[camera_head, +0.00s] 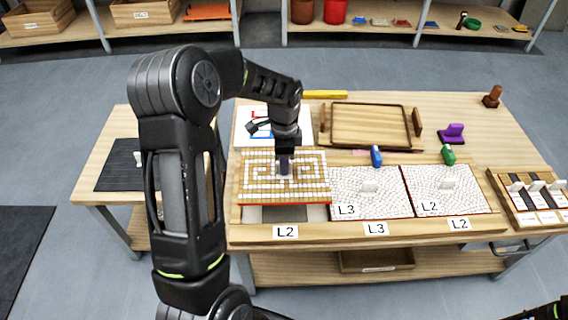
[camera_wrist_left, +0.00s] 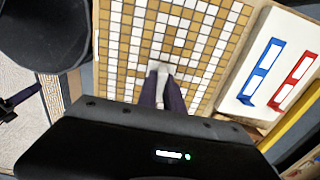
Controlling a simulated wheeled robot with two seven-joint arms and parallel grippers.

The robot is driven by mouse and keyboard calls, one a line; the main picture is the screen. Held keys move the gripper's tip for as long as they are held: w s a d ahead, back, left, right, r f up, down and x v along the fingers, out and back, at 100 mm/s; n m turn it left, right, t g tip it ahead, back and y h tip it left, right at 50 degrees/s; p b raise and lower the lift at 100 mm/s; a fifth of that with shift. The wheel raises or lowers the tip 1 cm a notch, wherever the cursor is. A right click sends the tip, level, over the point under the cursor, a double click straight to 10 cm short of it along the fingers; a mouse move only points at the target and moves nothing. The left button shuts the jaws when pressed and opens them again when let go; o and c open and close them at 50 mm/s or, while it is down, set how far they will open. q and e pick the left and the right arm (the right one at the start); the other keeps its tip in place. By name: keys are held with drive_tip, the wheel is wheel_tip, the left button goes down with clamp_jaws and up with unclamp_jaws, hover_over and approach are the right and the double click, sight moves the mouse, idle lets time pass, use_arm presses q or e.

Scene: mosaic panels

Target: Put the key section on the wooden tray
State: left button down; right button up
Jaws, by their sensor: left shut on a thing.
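The key section is a square panel of tan and white tiles in a meander pattern (camera_head: 255,190), with a red lower edge. It is at the left of the work table, raised over a grey recess (camera_head: 290,214) labelled L2. My left gripper (camera_head: 284,168) points down at its middle and is shut on its pale knob (camera_wrist_left: 160,68), seen in the left wrist view. The tiles (camera_wrist_left: 200,40) also fill the top of that view. The wooden tray (camera_head: 368,126) lies empty at the back middle of the table, with handles at both sides.
Two white-speckled panels, left (camera_head: 350,202) and right (camera_head: 425,202), lie right of the recess, each with a knob. Blue (camera_head: 376,156) and green (camera_head: 448,155) pieces stand behind them. A white board (camera_head: 243,128) lies behind the key section. A purple holder (camera_head: 451,133) stands right of the tray.

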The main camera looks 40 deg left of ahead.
sight(290, 176)
idle(0.5)
use_arm(q)
drive_tip(key=n, duration=0.4)
drive_tip(key=shift+s+r+n, duration=0.25)
drive_tip(key=shift+s+n, duration=0.05)
drive_tip(key=shift+n, duration=0.1)
drive_tip(key=d+r+n+p, duration=0.1)
drive_tip(key=d+r+n, duration=0.1)
drive_tip(key=n, duration=0.1)
drive_tip(key=shift+w+r+n+p, duration=0.3)
drive_tip(key=shift+p, duration=0.05)
drive_tip(key=w+d+r+n+p, duration=0.2)
drive_tip(key=w+d+r+p, duration=0.2)
drive_tip(key=d+r, duration=0.9)
drive_tip(key=d+p, duration=0.2)
drive_tip(key=p, duration=0.1)
drive_tip(key=shift+r+p, duration=0.3)
drive_tip(key=shift+p, duration=0.05)
drive_tip(key=shift+d, duration=0.1)
drive_tip(key=s+f, duration=0.4)
drive_tip(key=f, duration=1.1)
